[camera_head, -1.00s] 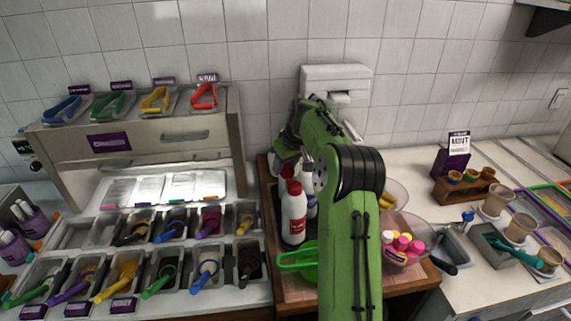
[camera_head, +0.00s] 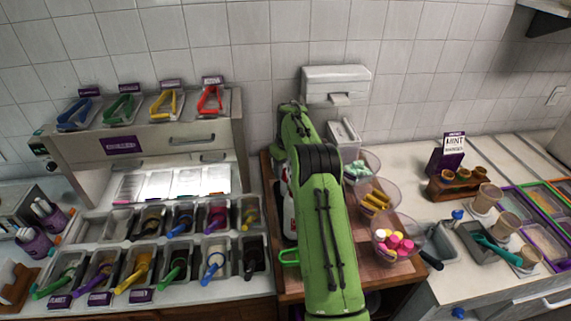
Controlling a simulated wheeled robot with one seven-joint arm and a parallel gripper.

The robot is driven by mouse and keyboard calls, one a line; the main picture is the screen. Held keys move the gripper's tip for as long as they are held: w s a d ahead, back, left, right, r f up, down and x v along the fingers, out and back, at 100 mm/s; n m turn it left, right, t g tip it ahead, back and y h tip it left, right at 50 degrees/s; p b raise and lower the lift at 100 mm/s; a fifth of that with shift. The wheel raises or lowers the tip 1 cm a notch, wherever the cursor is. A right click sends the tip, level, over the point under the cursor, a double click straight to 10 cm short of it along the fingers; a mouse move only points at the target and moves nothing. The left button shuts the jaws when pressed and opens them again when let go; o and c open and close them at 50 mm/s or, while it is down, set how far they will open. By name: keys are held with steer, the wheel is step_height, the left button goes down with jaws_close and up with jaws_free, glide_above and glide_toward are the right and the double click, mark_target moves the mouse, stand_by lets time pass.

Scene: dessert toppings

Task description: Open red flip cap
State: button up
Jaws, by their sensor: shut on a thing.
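My green arm reaches from the bottom middle toward the back of the wooden board, and its upper links cover most of the bottle area. A narrow strip of a white bottle (camera_head: 288,219) shows along the arm's left edge, standing on the wooden board (camera_head: 392,278). A small bit of red shows above that strip, too little to tell whether it is the flip cap or whether it is open. My gripper and its fingertips are hidden behind my arm.
A grey bin (camera_head: 344,140) stands behind. Topping trays with scoops (camera_head: 170,262) fill the left counter. Cups and a mint stand (camera_head: 447,155) are at right.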

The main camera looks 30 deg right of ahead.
steer(key=o, duration=1.1)
steer(key=r, duration=0.4)
steer(key=s+r, duration=0.1)
steer(key=r, duration=0.7)
steer(key=shift+s, duration=0.3)
